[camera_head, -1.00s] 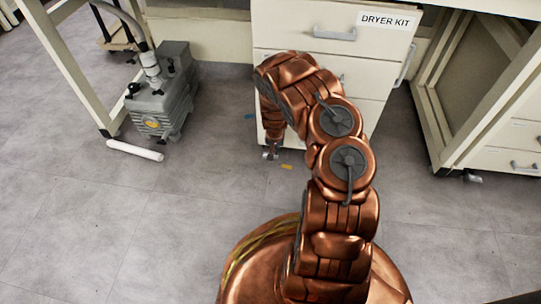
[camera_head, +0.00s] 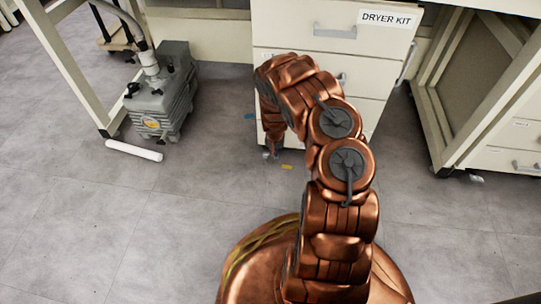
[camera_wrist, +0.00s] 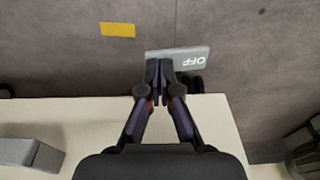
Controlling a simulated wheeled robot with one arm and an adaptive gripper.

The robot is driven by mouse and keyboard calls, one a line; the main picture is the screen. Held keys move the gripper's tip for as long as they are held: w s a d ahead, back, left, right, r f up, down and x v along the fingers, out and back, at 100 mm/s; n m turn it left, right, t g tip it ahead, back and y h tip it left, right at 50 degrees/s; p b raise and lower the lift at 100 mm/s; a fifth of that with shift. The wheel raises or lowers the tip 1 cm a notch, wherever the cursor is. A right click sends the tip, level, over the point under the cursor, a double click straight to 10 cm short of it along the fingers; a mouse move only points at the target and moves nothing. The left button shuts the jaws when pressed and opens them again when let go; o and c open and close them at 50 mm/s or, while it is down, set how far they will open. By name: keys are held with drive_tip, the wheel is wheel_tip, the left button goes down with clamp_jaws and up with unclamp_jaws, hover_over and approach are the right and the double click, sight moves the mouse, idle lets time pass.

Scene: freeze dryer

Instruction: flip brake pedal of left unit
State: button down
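The brake pedal (camera_wrist: 190,57) is a grey plate marked OFF, upside down in the wrist view. It sits low by the front of the white drawer unit labelled DRYER KIT (camera_head: 290,18), at its left caster. A dark piece of the caster (camera_wrist: 196,85) shows behind the pedal. My gripper (camera_wrist: 159,72) has its two dark fingertips together at the pedal's near left edge, with nothing visible between them. I cannot tell whether they touch the pedal. In the head view my gripper (camera_head: 272,150) is low at the unit's lower left corner, small and partly hidden by my arm.
A grey pump (camera_head: 160,100) stands on the floor to the left, with a white tube (camera_head: 134,150) before it. A yellow floor mark (camera_head: 287,167) lies near my gripper, also in the wrist view (camera_wrist: 117,29). Another cabinet (camera_head: 500,160) stands at right. The front floor is clear.

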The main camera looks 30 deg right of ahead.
drive_tip(key=shift+f, duration=0.25)
drive_tip(key=shift+r, duration=0.15)
drive_tip(key=shift+r+p, duration=2.4)
drive_tip(key=shift+r, duration=1)
